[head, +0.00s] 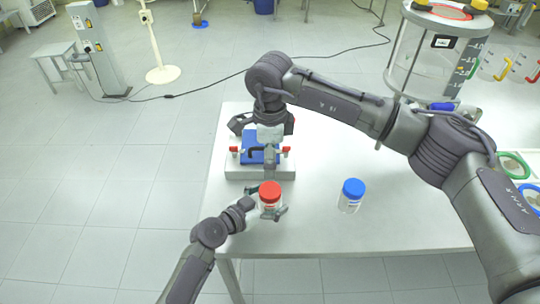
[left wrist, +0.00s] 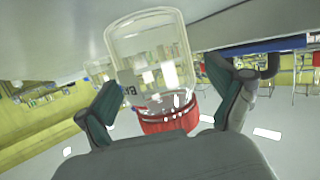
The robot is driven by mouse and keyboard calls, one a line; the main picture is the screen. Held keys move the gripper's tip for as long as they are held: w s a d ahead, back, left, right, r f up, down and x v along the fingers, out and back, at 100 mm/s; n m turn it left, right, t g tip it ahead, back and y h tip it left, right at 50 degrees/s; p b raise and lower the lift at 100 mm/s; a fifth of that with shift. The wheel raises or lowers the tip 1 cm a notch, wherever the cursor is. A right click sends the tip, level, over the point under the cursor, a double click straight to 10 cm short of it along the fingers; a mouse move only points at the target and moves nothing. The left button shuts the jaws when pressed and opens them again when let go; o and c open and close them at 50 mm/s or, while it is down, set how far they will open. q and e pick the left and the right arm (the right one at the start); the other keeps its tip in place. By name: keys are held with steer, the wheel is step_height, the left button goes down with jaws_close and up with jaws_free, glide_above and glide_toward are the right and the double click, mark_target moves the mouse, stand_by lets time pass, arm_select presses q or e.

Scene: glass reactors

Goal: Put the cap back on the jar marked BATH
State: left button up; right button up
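A clear jar with a red cap (head: 270,190) stands near the table's front left edge. In the left wrist view the jar (left wrist: 150,60) appears upside down, with dark lettering partly readable as "BA" and the red cap (left wrist: 170,122) at its mouth. I cannot tell whether the cap is screwed tight. My left gripper (head: 262,208) has its fingers on either side of this jar; the left wrist view (left wrist: 170,105) shows gaps beside it. A second jar with a blue cap (head: 352,190) stands to the right. My right gripper (head: 270,158) points down behind the red-capped jar; its fingertips are unclear.
Below my right gripper is a pale block (head: 236,172) with a blue part (head: 252,140) and red knobs. A large glass vessel (head: 425,55) stands at the back right. The white table (head: 400,220) is clear around the blue-capped jar. My right arm spans above the table.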

arm_select(q)
steer(key=v, duration=1.2)
steer(key=shift+r, duration=0.1)
